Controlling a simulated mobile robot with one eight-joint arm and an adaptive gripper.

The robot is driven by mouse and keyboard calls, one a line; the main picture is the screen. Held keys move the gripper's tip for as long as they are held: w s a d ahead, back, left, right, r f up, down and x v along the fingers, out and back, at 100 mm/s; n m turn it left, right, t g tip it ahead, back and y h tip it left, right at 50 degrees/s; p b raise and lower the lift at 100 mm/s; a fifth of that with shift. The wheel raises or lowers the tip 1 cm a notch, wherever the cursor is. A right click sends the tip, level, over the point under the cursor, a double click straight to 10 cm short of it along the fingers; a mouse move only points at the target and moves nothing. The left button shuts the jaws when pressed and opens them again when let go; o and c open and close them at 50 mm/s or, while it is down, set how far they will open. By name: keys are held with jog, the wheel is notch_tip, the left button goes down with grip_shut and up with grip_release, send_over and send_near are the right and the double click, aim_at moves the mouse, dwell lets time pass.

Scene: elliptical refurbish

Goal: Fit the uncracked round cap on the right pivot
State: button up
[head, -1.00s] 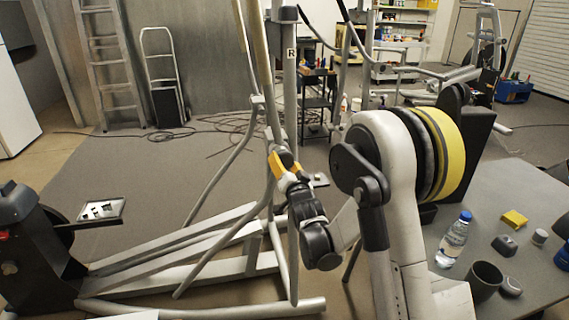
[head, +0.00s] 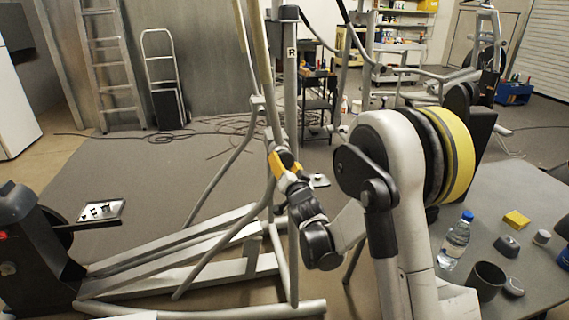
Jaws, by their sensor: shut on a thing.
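My gripper (head: 281,160), black with yellow parts, is at the elliptical machine's grey uprights, below the post marked R (head: 291,60). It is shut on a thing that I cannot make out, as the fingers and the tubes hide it. The fingertips point away from me and up to the left, at or very close to the uprights; I cannot tell whether they touch. I cannot make out the right pivot or the round cap clearly. A small grey round piece (head: 514,287) lies on the table at the right; I cannot tell whether it is a cap.
The grey table (head: 540,195) at the right bears a water bottle (head: 455,241), a dark mug (head: 486,281), a yellow block (head: 516,220) and small parts. Frame rails (head: 190,260) cross the floor below my arm.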

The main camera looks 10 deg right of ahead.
jog(key=shift+w, duration=1.05)
dwell(1.4)
jog(key=o, duration=1.5)
jog(key=shift+c, duration=0.2)
jog(key=s, duration=1.2)
